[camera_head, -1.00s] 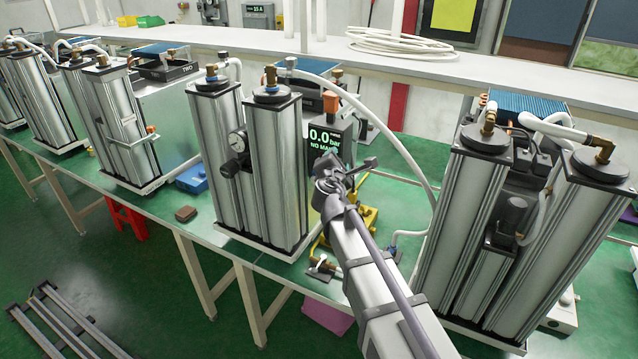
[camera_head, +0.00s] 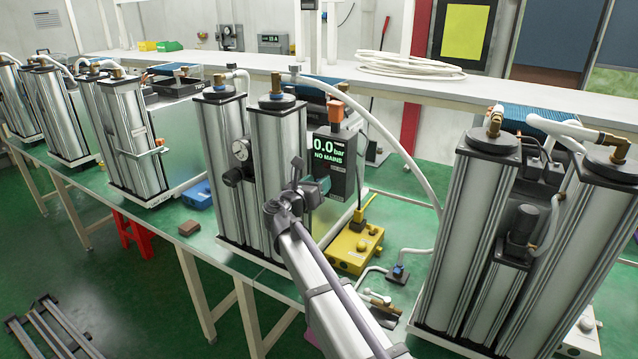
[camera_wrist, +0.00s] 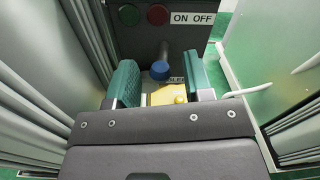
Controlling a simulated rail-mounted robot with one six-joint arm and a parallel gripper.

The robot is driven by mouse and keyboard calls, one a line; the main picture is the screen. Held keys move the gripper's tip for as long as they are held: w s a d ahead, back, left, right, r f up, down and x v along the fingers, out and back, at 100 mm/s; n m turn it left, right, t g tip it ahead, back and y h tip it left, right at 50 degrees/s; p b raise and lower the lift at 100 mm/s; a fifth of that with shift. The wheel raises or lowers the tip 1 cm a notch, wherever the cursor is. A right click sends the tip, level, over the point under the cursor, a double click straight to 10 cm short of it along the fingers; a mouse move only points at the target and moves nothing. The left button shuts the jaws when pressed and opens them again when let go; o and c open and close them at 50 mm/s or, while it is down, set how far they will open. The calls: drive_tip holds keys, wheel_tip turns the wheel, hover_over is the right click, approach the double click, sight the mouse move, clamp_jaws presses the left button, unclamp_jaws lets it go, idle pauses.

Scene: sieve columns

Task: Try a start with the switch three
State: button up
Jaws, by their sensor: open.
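The dark control box (camera_head: 333,172) at the middle column unit has a screen reading "0.0 bar NO MAINS". In the wrist view its front (camera_wrist: 190,48) carries a green button (camera_wrist: 129,14) and a red button (camera_wrist: 158,14) beside an "ON OFF" label. Below them a dark stem with a blue tip (camera_wrist: 160,70) sticks out toward me, over a partly hidden label. My gripper (camera_wrist: 162,84) is open, its green pads on either side of the blue tip with gaps. In the head view my gripper (camera_head: 308,190) is in front of the box's lower left. No "three" marking is readable.
A yellow box (camera_head: 350,252) with a lever stands on the green bench right of my arm. Silver columns (camera_head: 280,150) stand close left, and another column pair (camera_head: 470,230) stands right. A white hose (camera_head: 400,145) arches between them.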

drive_tip(key=shift+w+d, duration=0.25)
drive_tip(key=shift+w, duration=0.3)
clamp_jaws()
drive_tip(key=shift+s+d+y, duration=0.15)
drive_tip(key=shift+y, duration=0.15)
drive_tip(key=shift+s+d+n+t+y, duration=0.1)
drive_tip(key=shift+d+n+t+y, duration=0.25)
drive_tip(key=shift+n+y, duration=1.1)
drive_tip(key=shift+s+d+n+t+y, duration=0.1)
drive_tip(key=shift+d+n+t+y, duration=0.25)
drive_tip(key=shift+n+y, duration=1.1)
drive_tip(key=shift+d+n+t+y, duration=0.2)
drive_tip(key=shift+d+n+y, duration=0.35)
drive_tip(key=shift+y, duration=1.65)
